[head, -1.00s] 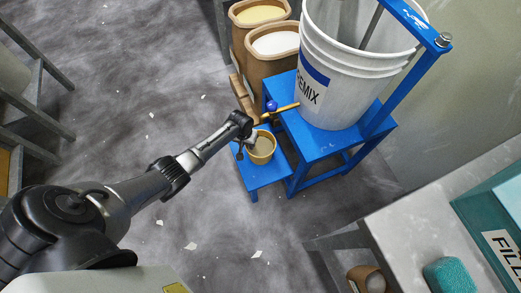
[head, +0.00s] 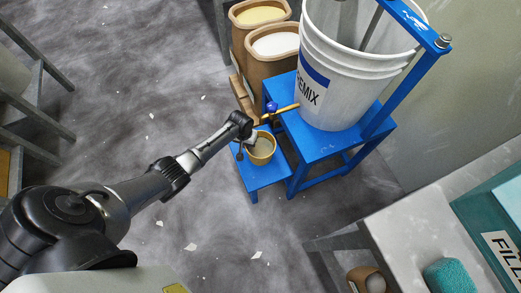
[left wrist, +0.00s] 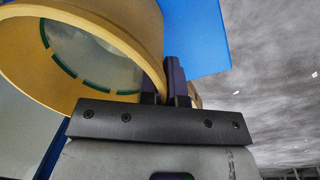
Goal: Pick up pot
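The pot (head: 262,149) is a small yellow tub with pale grey contents. It is upright at the low blue step, below a brass tap (head: 286,108) with a blue knob. My left gripper (head: 249,145) is at the pot's left rim. In the left wrist view the pot (left wrist: 120,25) fills the upper left, with a dashed green line inside. The left fingers (left wrist: 165,92) look closed on its wall, one on the inner side and one outside. Whether the pot's base touches the step is unclear. My right gripper is out of view.
A large white bucket (head: 330,85) stands on a blue stand (head: 315,147) behind the pot. Two brown sacks of powder (head: 270,70) stand at the back. A grey table (head: 425,225) with a teal sponge (head: 449,276) is at lower right. Floor left of the step is open.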

